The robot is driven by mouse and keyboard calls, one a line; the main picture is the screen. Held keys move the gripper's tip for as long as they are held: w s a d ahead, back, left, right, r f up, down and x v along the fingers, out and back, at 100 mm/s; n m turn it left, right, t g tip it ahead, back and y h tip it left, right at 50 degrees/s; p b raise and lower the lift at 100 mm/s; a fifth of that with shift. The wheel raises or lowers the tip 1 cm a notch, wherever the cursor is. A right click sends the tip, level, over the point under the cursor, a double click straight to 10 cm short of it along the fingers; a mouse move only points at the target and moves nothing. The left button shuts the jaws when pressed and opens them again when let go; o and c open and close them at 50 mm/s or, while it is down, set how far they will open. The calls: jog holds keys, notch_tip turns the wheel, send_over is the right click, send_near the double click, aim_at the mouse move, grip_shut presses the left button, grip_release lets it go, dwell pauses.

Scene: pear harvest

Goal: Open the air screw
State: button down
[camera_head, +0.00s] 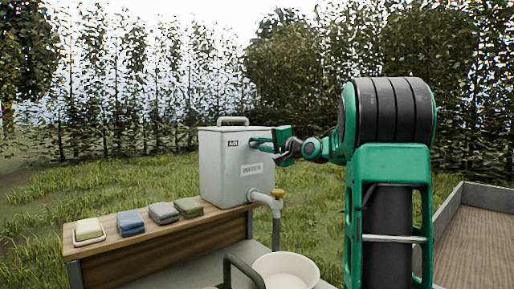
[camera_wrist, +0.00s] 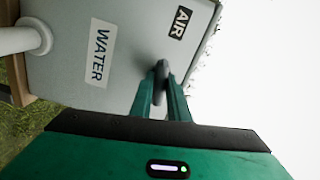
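A grey water tank (camera_head: 222,170) stands on the wooden table, with an "AIR" label high on its face and a "WATER" label lower down. The air screw, a small dark knob (camera_wrist: 161,84), shows in the wrist view on the tank face beside the "AIR" label (camera_wrist: 181,21). My gripper (camera_head: 252,142) reaches the tank from the right at this height. In the wrist view my gripper's (camera_wrist: 161,76) two green fingers stand on either side of the dark knob and appear closed on it. In the head view the gripper hides the knob.
A pipe with a yellow-topped tap (camera_head: 277,194) projects from the tank's lower front, above a white basin (camera_head: 286,270). Soap in a dish (camera_head: 88,231) and folded cloths (camera_head: 131,222) lie on the table (camera_head: 150,255) at left. A wooden-floored tray (camera_head: 475,240) is at right.

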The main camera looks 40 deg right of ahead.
jog(key=shift+f+n, duration=0.1)
jog(key=shift+n, duration=0.2)
jog(key=n, duration=0.3)
jog(key=shift+n, duration=0.3)
jog(key=n, duration=0.4)
jog(key=shift+d+f, duration=0.1)
jog(key=n, duration=0.5)
jog(key=shift+n, duration=0.4)
jog(key=n, duration=0.3)
jog(key=shift+n, duration=0.4)
jog(key=c, duration=1.8)
grip_release()
jog(key=shift+o, duration=0.2)
